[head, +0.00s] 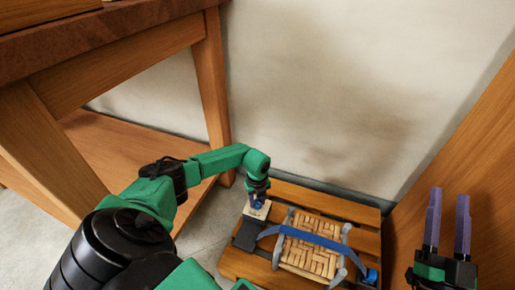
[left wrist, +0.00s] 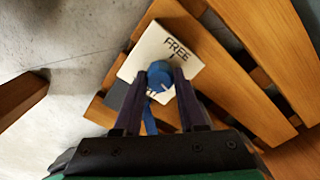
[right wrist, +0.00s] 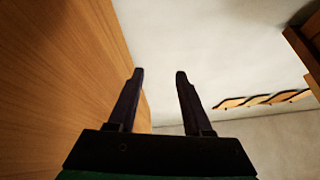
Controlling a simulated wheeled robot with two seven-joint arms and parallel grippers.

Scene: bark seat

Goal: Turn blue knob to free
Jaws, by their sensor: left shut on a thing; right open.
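The blue knob (left wrist: 160,76) sits on a white plate (left wrist: 147,48) that reads "FREE" with a short mark under the word. A light line on the knob points to its lower right, away from that mark. In the head view the plate (head: 257,210) stands at the left end of the slatted wooden seat. My left gripper (head: 258,199) comes down onto the knob from above. Its fingers (left wrist: 163,80) are shut on the knob's two sides. My right gripper (head: 448,222) is open and empty, raised at the right; its fingers also show in the right wrist view (right wrist: 160,80).
A blue strap (head: 312,238) crosses a woven block (head: 308,250) on the slatted seat (head: 345,208). A wooden table (head: 125,60) stands at the left. A wooden panel (head: 460,150) rises at the right, near my right gripper. A pale wall (head: 310,90) is behind.

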